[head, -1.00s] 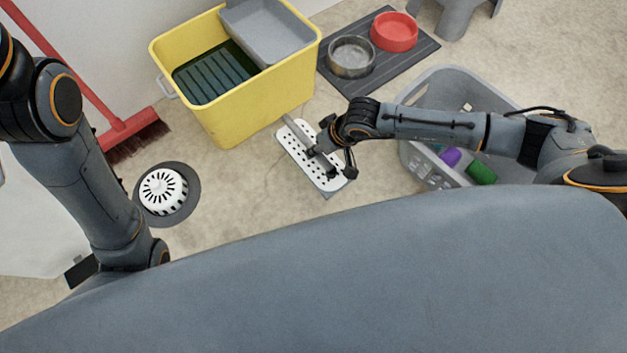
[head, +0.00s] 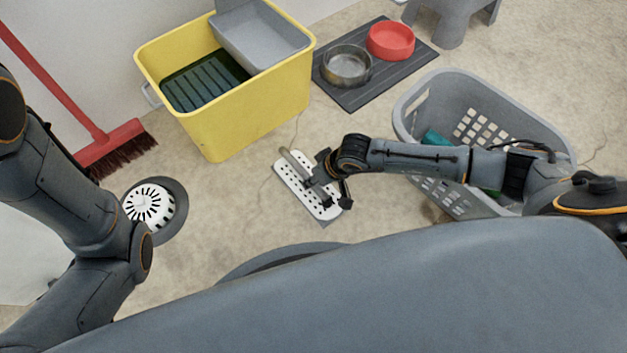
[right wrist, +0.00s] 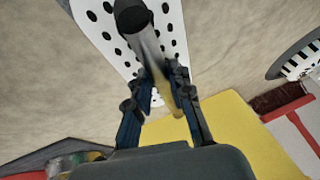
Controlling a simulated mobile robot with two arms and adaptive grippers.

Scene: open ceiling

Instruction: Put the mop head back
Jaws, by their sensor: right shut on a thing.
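The mop head is a white perforated plate (head: 328,208) with a short grey handle stub (head: 297,162). My right gripper (head: 322,172) is shut on this stub. In the right wrist view the fingers (right wrist: 166,88) close around the stub, with the perforated plate (right wrist: 105,30) beyond them. The plate is over the bare floor in front of the yellow bucket (head: 228,128); I cannot tell whether it touches the floor. The bucket holds dark water and has a grey wringer tray (head: 262,40) at its right. My left arm is bent at the left; its gripper is out of view.
A grey laundry basket (head: 408,108) stands under my right forearm. A dark mat (head: 352,97) carries a metal bowl (head: 346,66) and a red bowl (head: 391,41). A red broom (head: 115,140) leans at the left, near a white slotted disc (head: 149,206). Bare floor lies between.

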